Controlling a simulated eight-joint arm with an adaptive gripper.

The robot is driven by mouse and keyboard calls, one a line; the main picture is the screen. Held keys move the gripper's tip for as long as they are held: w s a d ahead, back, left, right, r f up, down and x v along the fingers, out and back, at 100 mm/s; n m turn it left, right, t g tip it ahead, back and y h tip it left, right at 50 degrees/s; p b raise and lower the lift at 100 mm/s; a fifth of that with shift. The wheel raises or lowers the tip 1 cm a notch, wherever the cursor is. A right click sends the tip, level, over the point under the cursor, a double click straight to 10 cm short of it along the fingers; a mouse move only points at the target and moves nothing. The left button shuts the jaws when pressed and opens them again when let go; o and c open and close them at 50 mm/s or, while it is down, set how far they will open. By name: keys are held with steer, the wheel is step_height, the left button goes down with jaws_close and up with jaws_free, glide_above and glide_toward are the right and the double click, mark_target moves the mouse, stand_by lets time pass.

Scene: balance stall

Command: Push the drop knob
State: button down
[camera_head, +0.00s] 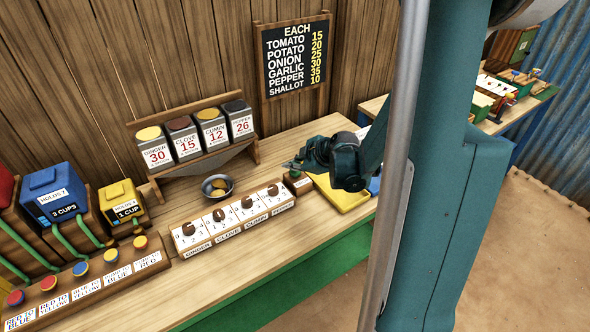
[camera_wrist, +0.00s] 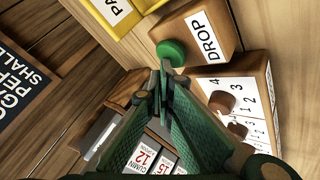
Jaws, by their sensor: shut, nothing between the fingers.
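The drop knob (camera_wrist: 171,50) is a round green knob on a wooden block (camera_wrist: 195,32) labelled DROP in the wrist view. In the head view the small drop block (camera_head: 299,184) stands at the right end of the dial row, and my gripper hides most of its top. My gripper (camera_wrist: 165,69) is shut and empty, its green fingertips together just beside the knob's lower edge. I cannot tell whether they touch it. In the head view my gripper (camera_head: 292,165) reaches in from the right, just above the drop block.
The spice dial panel (camera_head: 233,218) lies left of the drop block. A metal bowl (camera_head: 217,186) sits below the spice bin rack (camera_head: 197,145). A yellow tray (camera_head: 341,194) is close on the right. A price board (camera_head: 295,58) stands behind.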

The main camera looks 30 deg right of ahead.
mark_target(292, 173)
steer(key=shift+r, duration=0.15)
steer(key=shift+r+p, duration=0.65)
steer(key=shift+r, duration=0.4)
steer(key=shift+r+p, duration=1.5)
steer(key=shift+r, duration=1)
steer(key=shift+a, duration=0.1)
steer(key=s+a+r+m+g, duration=0.1)
steer(key=s+a+r+m, duration=0.2)
steer(key=s+a+r, duration=0.35)
steer(key=s+a+r+m, duration=0.2)
steer(key=s+a+r, duration=0.1)
steer(key=a, duration=0.6)
steer(key=s+a+r+m+h, duration=0.1)
steer(key=s+a+m, duration=0.2)
steer(key=s, duration=0.5)
steer(key=s+a+r+m+h+b, duration=0.1)
steer(key=s+a+r+m, duration=0.1)
steer(key=s+a, duration=0.3)
steer(key=s+m, duration=0.1)
steer(key=s, duration=0.2)
steer(key=shift+a+r+g, duration=0.15)
steer(key=shift+a+g, duration=0.05)
steer(key=shift+g, duration=0.2)
